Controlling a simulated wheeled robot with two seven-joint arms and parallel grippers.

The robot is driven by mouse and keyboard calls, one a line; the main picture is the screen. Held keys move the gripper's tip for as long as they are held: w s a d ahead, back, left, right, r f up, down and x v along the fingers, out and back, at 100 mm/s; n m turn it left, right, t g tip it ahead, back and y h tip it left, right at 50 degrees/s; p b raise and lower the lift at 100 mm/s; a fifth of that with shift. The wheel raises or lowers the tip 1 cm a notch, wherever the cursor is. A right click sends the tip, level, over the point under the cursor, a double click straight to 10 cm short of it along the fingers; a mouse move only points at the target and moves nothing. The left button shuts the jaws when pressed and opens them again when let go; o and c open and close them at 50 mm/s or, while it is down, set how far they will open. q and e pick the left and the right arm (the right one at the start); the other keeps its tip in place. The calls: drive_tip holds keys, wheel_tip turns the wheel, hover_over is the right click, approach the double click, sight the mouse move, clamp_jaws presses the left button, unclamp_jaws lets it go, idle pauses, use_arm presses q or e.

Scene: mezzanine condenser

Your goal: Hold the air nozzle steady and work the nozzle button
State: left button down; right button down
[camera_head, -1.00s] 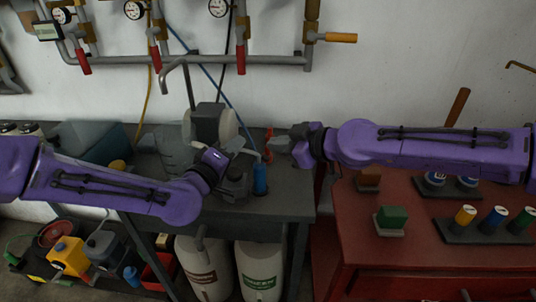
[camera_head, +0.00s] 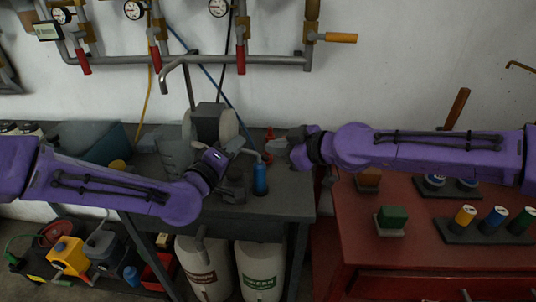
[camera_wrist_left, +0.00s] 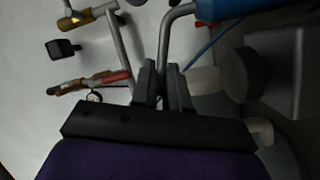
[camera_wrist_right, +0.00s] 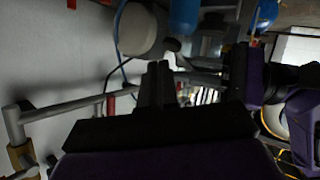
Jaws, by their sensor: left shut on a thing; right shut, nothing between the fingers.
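A blue upright body (camera_head: 260,178), which looks like the air nozzle, is at the dark bench's right part. A blue hose (camera_head: 237,118) runs down towards it, and a small red part (camera_head: 268,150) shows above it. Blue also shows at the top of the left wrist view (camera_wrist_left: 235,9). My left gripper (camera_head: 238,148) is closed just up and left of the blue body; its fingers (camera_wrist_left: 166,88) hide what is between them. My right gripper (camera_head: 284,144) is shut and empty, just right of the red part. The nozzle button cannot be made out.
Pipes with gauges and red handles (camera_head: 241,60) run along the wall above. A round pale vessel (camera_head: 228,123) stands behind my left gripper. A red cabinet (camera_head: 400,255) with several coloured cylinders is at right. White containers (camera_head: 262,270) stand under the bench.

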drive_tip(key=shift+a+f, duration=0.25)
drive_tip(key=shift+f, duration=0.15)
idle(0.7)
idle(0.3)
drive_tip(key=shift+d+r, duration=0.45)
drive_tip(key=shift+r, duration=0.35)
drive_tip(key=shift+d+r, duration=0.4)
drive_tip(key=shift+r, duration=0.3)
drive_tip(key=shift+d+r, duration=0.45)
drive_tip(key=shift+r, duration=0.3)
drive_tip(key=shift+d+r, duration=0.4)
drive_tip(key=shift+r, duration=0.3)
idle(0.7)
drive_tip(key=d+r, duration=0.2)
drive_tip(key=r, duration=0.1)
drive_tip(key=shift+w+r, duration=0.1)
drive_tip(key=shift+r, duration=0.1)
drive_tip(key=shift+a+f, duration=0.1)
drive_tip(key=shift+f, duration=0.05)
